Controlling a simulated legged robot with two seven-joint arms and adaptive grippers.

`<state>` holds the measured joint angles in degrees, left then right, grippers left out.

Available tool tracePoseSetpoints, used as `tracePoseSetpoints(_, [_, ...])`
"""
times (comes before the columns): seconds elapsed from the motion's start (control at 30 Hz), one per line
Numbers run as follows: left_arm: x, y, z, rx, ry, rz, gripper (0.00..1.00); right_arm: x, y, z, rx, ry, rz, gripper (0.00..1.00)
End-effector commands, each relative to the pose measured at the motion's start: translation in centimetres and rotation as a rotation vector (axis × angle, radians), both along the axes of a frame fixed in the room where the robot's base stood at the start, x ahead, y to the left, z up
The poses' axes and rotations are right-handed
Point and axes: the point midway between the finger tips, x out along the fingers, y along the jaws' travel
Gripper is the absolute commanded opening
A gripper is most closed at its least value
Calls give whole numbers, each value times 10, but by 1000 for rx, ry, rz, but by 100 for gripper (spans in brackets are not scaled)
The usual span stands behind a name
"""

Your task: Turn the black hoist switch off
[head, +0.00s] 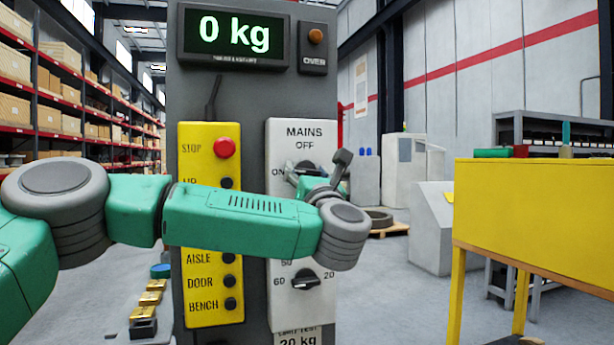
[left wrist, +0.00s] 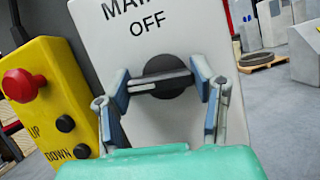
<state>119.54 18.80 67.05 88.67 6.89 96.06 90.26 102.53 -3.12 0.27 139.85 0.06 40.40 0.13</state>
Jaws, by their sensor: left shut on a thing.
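The black hoist switch is a round knob with a bar handle under the word OFF on the white MAINS panel. It shows in the left wrist view (left wrist: 165,78), its bar lying roughly level with the lettering, across from OFF. In the head view the knob (head: 306,166) is mostly hidden by my wrist. My left gripper (left wrist: 162,81) is shut on the switch, one finger at each end of the bar. In the head view the left gripper (head: 309,180) is small and partly covered by my arm. My right gripper is not in view.
Left of the switch is a yellow button panel (head: 208,312) with a red stop button (head: 225,148). A lower dial (head: 306,279) sits below my wrist. A display (head: 235,34) above reads 0 kg. A yellow bench (head: 540,215) stands at right.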

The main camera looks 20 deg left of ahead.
Motion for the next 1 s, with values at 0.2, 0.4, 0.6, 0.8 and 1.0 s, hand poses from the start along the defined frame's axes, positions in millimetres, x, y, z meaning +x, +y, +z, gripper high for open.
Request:
tracePoseSetpoints(0.2, [0,-1,1,155,104,-3,22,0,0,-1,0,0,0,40])
tracePoseSetpoints(0.4, [0,-2,3,315,211,-4,22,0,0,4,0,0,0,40])
tracePoseSetpoints(0.6, [1,-2,4,473,319,-3,22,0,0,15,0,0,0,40])
tracePoseSetpoints(0.8, [2,-3,5,631,426,-4,22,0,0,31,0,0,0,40])
tracePoseSetpoints(1.0, [2,-4,6,788,533,-5,22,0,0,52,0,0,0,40])
